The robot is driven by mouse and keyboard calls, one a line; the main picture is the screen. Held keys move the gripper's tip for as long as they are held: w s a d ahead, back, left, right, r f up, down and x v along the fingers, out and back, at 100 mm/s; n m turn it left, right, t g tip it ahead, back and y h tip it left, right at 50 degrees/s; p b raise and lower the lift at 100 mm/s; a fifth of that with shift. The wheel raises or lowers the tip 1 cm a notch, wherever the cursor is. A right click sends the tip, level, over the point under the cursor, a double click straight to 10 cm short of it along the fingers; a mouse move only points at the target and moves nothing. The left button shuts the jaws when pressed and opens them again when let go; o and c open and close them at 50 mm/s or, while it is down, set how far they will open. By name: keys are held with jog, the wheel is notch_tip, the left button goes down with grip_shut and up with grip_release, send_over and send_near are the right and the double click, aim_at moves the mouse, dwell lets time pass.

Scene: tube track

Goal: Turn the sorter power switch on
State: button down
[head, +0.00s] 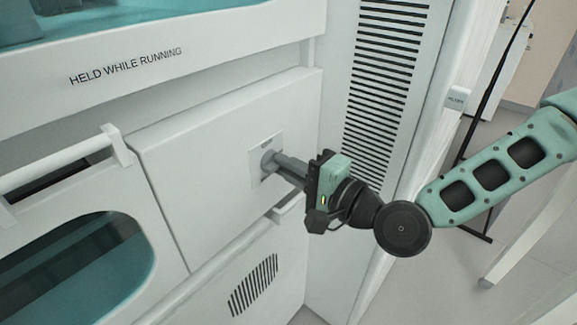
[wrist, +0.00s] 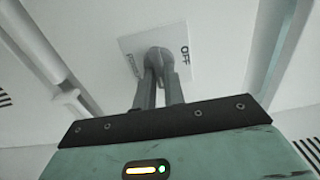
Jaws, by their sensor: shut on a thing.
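The sorter power switch is a grey rotary knob (head: 267,159) on a small pale plate (head: 263,141) set in the white machine panel. In the wrist view the plate (wrist: 129,44) carries the word OFF on the right and lettering on the left that seems to read POWER. My gripper (head: 277,160) reaches in from the right in the head view, its two dark fingers shut on the knob. In the wrist view the fingers close around the knob (wrist: 157,54) and hide much of it, so its exact angle is hard to tell.
A white bar handle (head: 60,163) and a teal window (head: 75,265) are left of the switch. A vented side panel (head: 385,80) stands to the right, with a slotted vent (head: 253,285) below. The front panel reads "HELD WHILE RUNNING".

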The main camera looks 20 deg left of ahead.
jog(key=c, duration=1.5)
grip_release()
jog(key=shift+d, duration=0.1)
jog(key=shift+p+v, duration=5.85)
jog(key=shift+v, duration=2.8)
jog(key=shift+f, duration=0.1)
